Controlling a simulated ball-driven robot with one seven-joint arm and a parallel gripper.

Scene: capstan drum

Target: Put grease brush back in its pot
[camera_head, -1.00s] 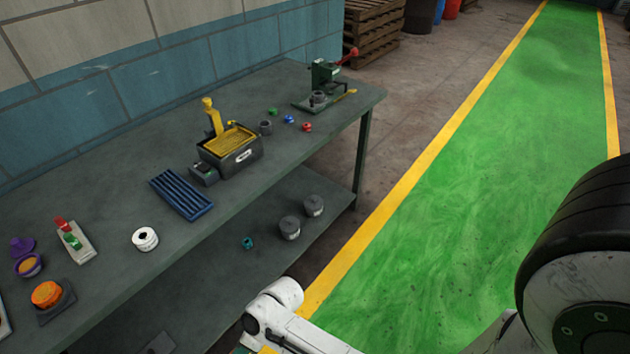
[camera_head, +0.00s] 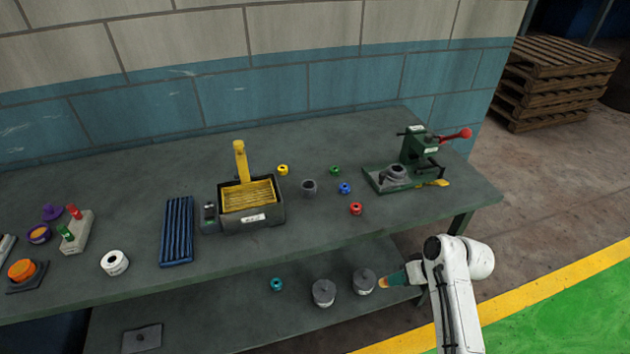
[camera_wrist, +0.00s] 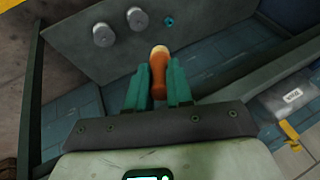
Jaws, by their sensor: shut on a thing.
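My gripper (camera_head: 398,279) has teal fingers and is at the right end of the bench, near the lower shelf's front edge. In the wrist view my gripper (camera_wrist: 157,88) is shut on an orange-handled thing with a pale end, which looks like the grease brush (camera_wrist: 158,75). Its orange end also shows in the head view (camera_head: 384,283); the rest is hidden between the fingers. A small purple pot (camera_head: 39,234) with yellow-orange contents stands at the far left of the bench top, with a purple lid (camera_head: 52,213) behind it. I cannot tell whether it is the brush's pot.
The bench top (camera_head: 330,235) holds a black tray (camera_head: 265,215), a blue ribbed tray (camera_head: 177,230), a grey cup (camera_head: 309,188), small coloured rings and a green press (camera_head: 418,150). Two grey cylinders (camera_head: 324,292) (camera_head: 364,281) and a teal ring (camera_head: 277,284) are on the lower shelf.

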